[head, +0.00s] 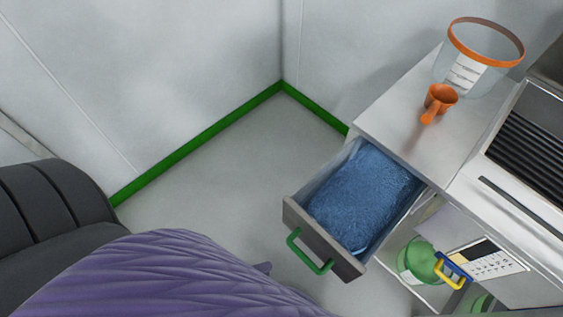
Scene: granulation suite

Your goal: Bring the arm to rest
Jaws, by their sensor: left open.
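My left arm, in a purple ribbed cover, fills the bottom left of the head view. My right gripper is out of view.
The open drawer, with blue crinkled material (365,195), juts over the floor (240,165). A clear orange-rimmed tub (463,72) and an orange scoop (439,99) stand on the cabinet top (405,115). Below are a green container (421,258) and a yellow-blue handle (453,272). Floor behind the drawer is clear.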

